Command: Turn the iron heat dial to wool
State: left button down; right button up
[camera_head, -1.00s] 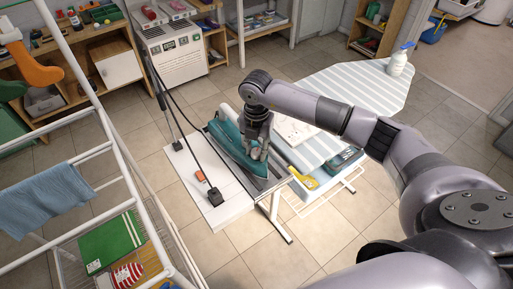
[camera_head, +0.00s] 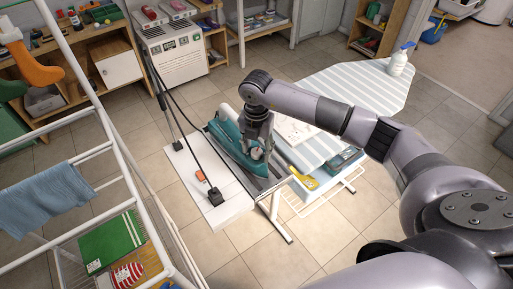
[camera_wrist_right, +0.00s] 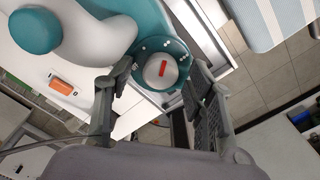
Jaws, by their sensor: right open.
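The teal and white iron (camera_head: 232,147) rests on its stand beside the striped ironing board (camera_head: 345,90). My right gripper (camera_head: 258,150) is over the iron. In the right wrist view, the heat dial (camera_wrist_right: 164,72) is a pale round knob with a red pointer mark, set in a teal ring with small white marks. The writing on the ring is too small to read. My right gripper (camera_wrist_right: 160,88) is open, with one finger on each side of the dial; I cannot tell whether they touch it. My left gripper is not in view.
A white platform (camera_head: 190,178) beside the iron holds an orange switch (camera_head: 200,175) and a black block with cords. A yellow object (camera_head: 304,181) and a dark device (camera_head: 343,158) lie near the board's edge. A drying rack (camera_head: 130,165) stands at left. A spray bottle (camera_head: 399,60) stands on the board.

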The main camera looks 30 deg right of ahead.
aim_at(257, 151)
jog(key=shift+r, duration=0.15)
notch_tip(257, 151, up, 12)
dwell(0.3)
dwell(0.4)
